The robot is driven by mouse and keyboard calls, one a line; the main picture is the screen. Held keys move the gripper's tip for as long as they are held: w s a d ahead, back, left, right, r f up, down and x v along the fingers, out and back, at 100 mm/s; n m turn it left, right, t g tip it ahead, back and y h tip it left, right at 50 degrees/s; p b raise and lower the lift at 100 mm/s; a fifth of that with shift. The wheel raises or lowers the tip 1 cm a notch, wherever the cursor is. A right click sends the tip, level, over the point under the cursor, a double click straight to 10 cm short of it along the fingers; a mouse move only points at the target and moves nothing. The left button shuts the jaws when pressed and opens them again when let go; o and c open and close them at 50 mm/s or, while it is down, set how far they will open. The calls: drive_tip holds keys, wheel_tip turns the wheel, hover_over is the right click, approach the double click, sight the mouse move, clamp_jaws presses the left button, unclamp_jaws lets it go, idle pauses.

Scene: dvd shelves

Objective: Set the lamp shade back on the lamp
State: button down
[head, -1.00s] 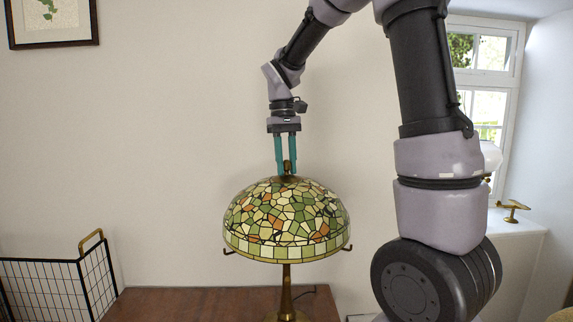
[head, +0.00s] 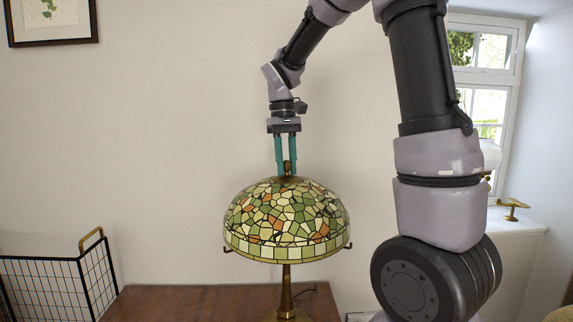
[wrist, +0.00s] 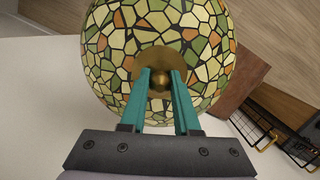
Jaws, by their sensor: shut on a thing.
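The lamp shade (head: 286,222) is a stained-glass dome in green, cream and orange with a brass cap and a finial knob on top. It sits level over the brass lamp stem (head: 286,292), which stands on the wooden table. Brass arm tips show at both sides of the shade's rim. My gripper (head: 286,170) points straight down above the shade, its teal fingers shut on the finial. The wrist view shows the shade (wrist: 155,45) from above with the finial (wrist: 160,82) between the fingertips. Whether the shade rests on the arms is hard to tell.
The wooden table top (head: 180,302) is clear to the left of the lamp. A black wire basket with a brass handle (head: 62,285) stands at the left. A window sill with a brass object (head: 513,209) is at the right. A framed picture hangs on the wall.

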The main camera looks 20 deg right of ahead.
drive_tip(key=shift+f, duration=0.65)
idle(1.9)
drive_tip(key=c, duration=0.6)
unclamp_jaws()
drive_tip(key=shift+o, duration=0.2)
wheel_tip(320, 180, up, 11)
drive_tip(key=w, duration=0.1)
drive_tip(key=shift+w+a+f, duration=0.15)
drive_tip(key=shift+w+f, duration=0.05)
drive_tip(key=shift+w, duration=0.1)
drive_tip(key=shift+s, duration=0.1)
drive_tip(key=shift+s+d+r, duration=0.2)
drive_tip(key=shift+s+d, duration=0.05)
drive_tip(key=shift+s, duration=0.05)
drive_tip(key=s+d+f+m+t+y, duration=0.1)
drive_tip(key=s+d+m+t, duration=0.1)
drive_tip(key=s, duration=0.6)
drive_tip(key=s+d+f+m+t+y, duration=0.1)
drive_tip(key=s+d+m+t, duration=0.2)
drive_tip(key=s+t, duration=0.4)
drive_tip(key=shift+s+d+m, duration=0.3)
drive_tip(key=shift+s+m, duration=0.4)
drive_tip(key=shift+s, duration=0.25)
